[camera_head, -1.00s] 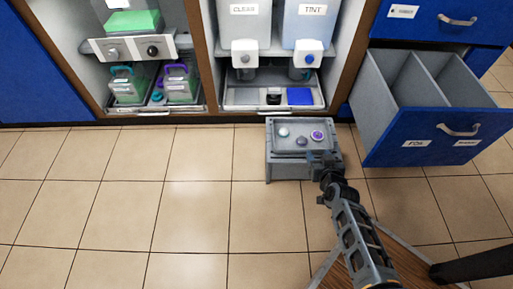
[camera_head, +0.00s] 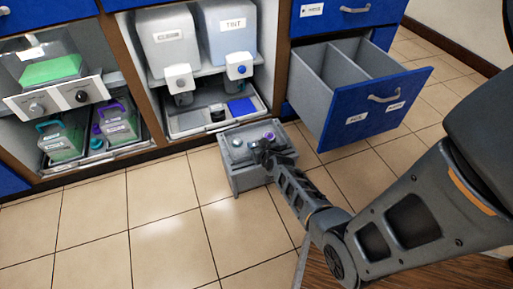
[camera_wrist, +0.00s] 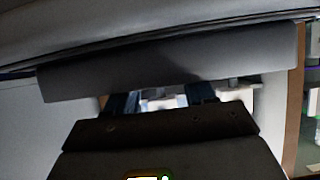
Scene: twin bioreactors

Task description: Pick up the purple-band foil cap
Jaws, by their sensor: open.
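The purple-band foil cap (camera_head: 269,136) sits on top of a small grey box (camera_head: 236,180) on the floor, at the right of its top in the head view. A pale cap (camera_head: 237,142) sits at the left of the same top. My gripper (camera_head: 261,147) is open over the box top, left of and nearer than the purple-band cap. It hides the middle of the top. In the wrist view my gripper's dark fingers (camera_wrist: 161,100) stand apart with nothing clearly between them. I cannot make out the cap there.
An open blue drawer (camera_head: 365,119) juts out to the right of the box. Behind the box, a cabinet holds two dispensers and a tray (camera_head: 187,123) with a blue pad (camera_head: 242,107). Tiled floor (camera_head: 165,205) is clear at left.

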